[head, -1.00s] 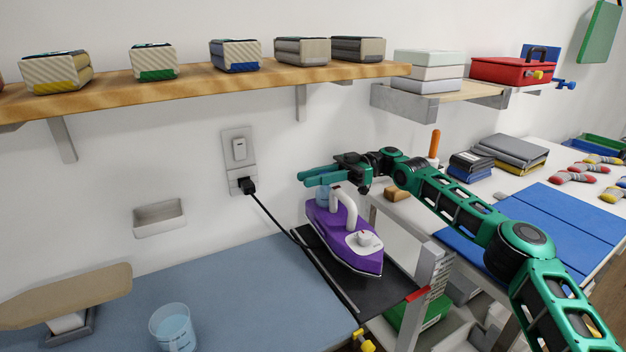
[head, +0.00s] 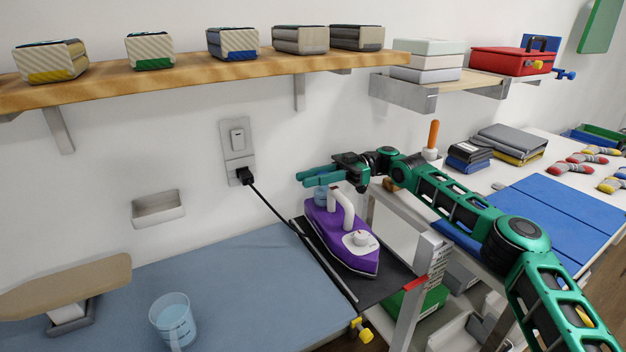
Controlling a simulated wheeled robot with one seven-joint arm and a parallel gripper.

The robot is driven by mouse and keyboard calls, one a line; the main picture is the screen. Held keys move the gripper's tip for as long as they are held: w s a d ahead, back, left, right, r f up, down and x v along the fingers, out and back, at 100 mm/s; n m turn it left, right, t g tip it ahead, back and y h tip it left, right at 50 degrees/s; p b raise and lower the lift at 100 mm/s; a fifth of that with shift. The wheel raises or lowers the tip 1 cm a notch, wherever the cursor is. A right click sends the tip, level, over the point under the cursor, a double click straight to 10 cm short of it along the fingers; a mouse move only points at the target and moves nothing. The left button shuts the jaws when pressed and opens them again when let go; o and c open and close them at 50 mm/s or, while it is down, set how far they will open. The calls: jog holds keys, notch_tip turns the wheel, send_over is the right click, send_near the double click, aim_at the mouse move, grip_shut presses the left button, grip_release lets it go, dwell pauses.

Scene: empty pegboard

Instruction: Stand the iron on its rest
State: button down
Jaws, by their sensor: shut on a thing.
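The purple iron (head: 345,246) has a white handle (head: 341,206) and a bluish clear part (head: 321,195) at its back end. It is over a dark flat plate (head: 385,286) at the right end of the blue-grey worktop, its nose pointing to the lower right. I cannot tell whether its underside touches the plate. My gripper (head: 318,177) is at the handle's upper back end, its green fingers pointing left. It is shut on the iron, but the exact grip is hard to see.
A black cord runs from the wall plug (head: 244,176) down along the plate. A clear cup (head: 173,318) and a small ironing board (head: 65,288) stand on the worktop (head: 245,285). The box-laden wooden shelf (head: 200,78) hangs above; a white table is right.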

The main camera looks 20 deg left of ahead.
jog(key=shift+f, duration=0.15)
jog(key=c, duration=1.4)
grip_release()
jog(key=s+a+r, duration=0.5)
jog(key=s+r, duration=0.5)
jog(key=r, duration=0.1)
jog(key=shift+a, duration=0.25)
